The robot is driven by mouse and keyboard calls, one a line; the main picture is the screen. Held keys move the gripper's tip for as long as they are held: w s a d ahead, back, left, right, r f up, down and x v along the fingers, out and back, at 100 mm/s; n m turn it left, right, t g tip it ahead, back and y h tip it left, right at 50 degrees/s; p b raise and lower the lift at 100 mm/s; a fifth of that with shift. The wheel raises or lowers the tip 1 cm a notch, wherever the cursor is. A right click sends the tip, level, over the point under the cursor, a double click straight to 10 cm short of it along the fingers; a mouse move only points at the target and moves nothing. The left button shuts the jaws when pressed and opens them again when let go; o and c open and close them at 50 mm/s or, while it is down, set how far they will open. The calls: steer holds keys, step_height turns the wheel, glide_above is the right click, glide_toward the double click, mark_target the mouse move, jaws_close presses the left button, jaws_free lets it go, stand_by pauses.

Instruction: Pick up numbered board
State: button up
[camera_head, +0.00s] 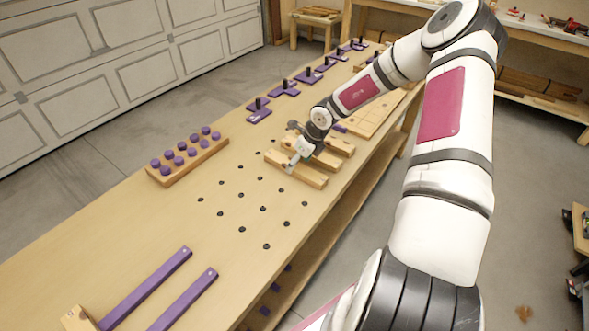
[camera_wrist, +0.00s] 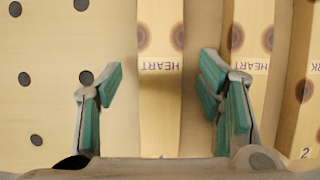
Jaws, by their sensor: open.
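Several pale wooden boards lie side by side on the bench, partly behind my gripper in the head view. The nearest board (camera_head: 312,179) also shows in the wrist view (camera_wrist: 160,110), with dark round spots, the upside-down word HEART and a small unreadable mark. A second HEART board (camera_wrist: 249,50) lies right of it, partly behind the right finger. A third board (camera_wrist: 303,100) at the right edge bears a 2. My gripper (camera_wrist: 160,78) is open above the nearest board, one finger to each side and nothing held. It also shows in the head view (camera_head: 295,160).
The bench (camera_head: 130,220) has several holes left of the boards. A block with purple pegs (camera_head: 188,160) stands at the far-left edge. Purple bars (camera_head: 150,285) lie at the near end. Purple clamps (camera_head: 285,88) line the back. A larger wooden board (camera_head: 375,115) lies beyond.

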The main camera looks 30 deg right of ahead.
steer(key=shift+x, duration=1.1)
steer(key=c, duration=1.3)
steer(key=shift+r, duration=0.1)
steer(key=shift+c, duration=0.2)
